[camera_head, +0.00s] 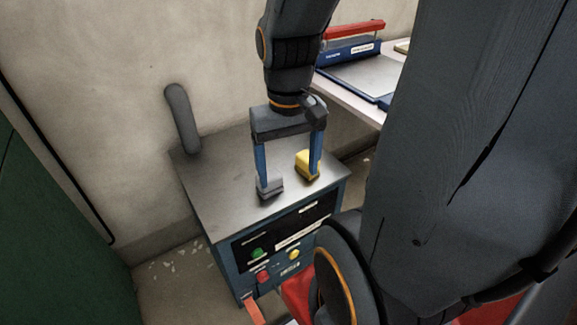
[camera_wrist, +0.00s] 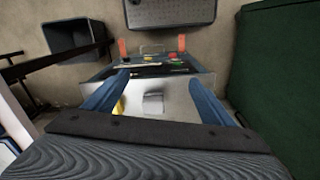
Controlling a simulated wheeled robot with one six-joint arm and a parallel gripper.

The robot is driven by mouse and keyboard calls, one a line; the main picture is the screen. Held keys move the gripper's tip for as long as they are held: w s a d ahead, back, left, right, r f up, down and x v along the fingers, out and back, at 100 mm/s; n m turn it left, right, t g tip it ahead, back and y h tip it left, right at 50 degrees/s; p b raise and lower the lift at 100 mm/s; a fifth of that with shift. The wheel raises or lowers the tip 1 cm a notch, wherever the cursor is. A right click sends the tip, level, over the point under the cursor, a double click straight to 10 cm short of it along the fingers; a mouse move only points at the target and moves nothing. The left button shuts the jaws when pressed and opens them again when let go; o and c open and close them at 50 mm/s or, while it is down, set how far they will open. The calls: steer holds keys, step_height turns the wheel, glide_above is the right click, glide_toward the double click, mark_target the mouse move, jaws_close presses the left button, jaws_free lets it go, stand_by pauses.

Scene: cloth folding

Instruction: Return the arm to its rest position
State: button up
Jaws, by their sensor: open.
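My gripper (camera_head: 290,178) hangs downward over the metal top of a blue cabinet, its two blue fingers spread wide. No cloth shows in either view. A small grey block (camera_head: 271,188) is by the left fingertip, and a yellow block (camera_head: 303,165) is partly behind the right finger. In the wrist view, my gripper (camera_wrist: 160,80) is open, with the grey block (camera_wrist: 153,103) showing between the fingers. I cannot tell whether the fingers touch either block.
The cabinet (camera_head: 222,190) has a front panel with coloured buttons and a dark post (camera_head: 182,118) at its back left. A table (camera_head: 352,100) at the right bears a blue device with a red bar (camera_head: 355,29). A green surface (camera_head: 50,220) stands at the left.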

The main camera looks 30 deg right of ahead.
steer(key=a+r+n+p, duration=0.2)
steer(key=a+r+p, duration=0.2)
steer(key=a+p, duration=0.2)
steer(key=shift+a+p, duration=0.35)
steer(key=shift+a, duration=0.25)
steer(key=shift+r, duration=0.1)
stand_by(0.4)
